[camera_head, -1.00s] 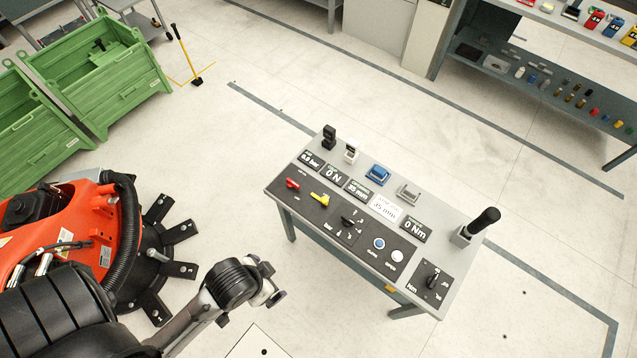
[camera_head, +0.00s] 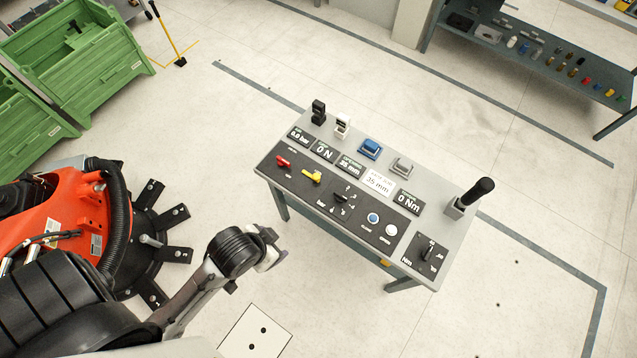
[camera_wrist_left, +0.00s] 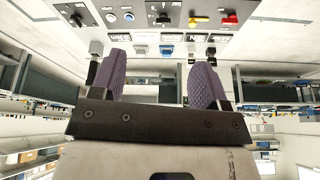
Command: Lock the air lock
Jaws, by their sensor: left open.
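A grey control table (camera_head: 462,232) carries a dark panel with a small red handle (camera_head: 283,161) and a yellow handle (camera_head: 312,177) at its left end. I cannot tell from a readable label which one is the air lock. In the left wrist view the red handle (camera_wrist_left: 229,20) and yellow handle (camera_wrist_left: 199,19) show at the top, beyond the fingers. My left gripper (camera_head: 272,248) is in front of the table's left part, apart from it. In the wrist view its purple fingers (camera_wrist_left: 160,66) are spread and empty. My right gripper is not seen.
The panel also has a black selector (camera_head: 341,198), a blue button (camera_head: 373,218), a white button (camera_head: 391,230) and another black knob (camera_head: 426,250). A black lever (camera_head: 476,193) stands at the right end. Green crates (camera_head: 85,65) stand upper left.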

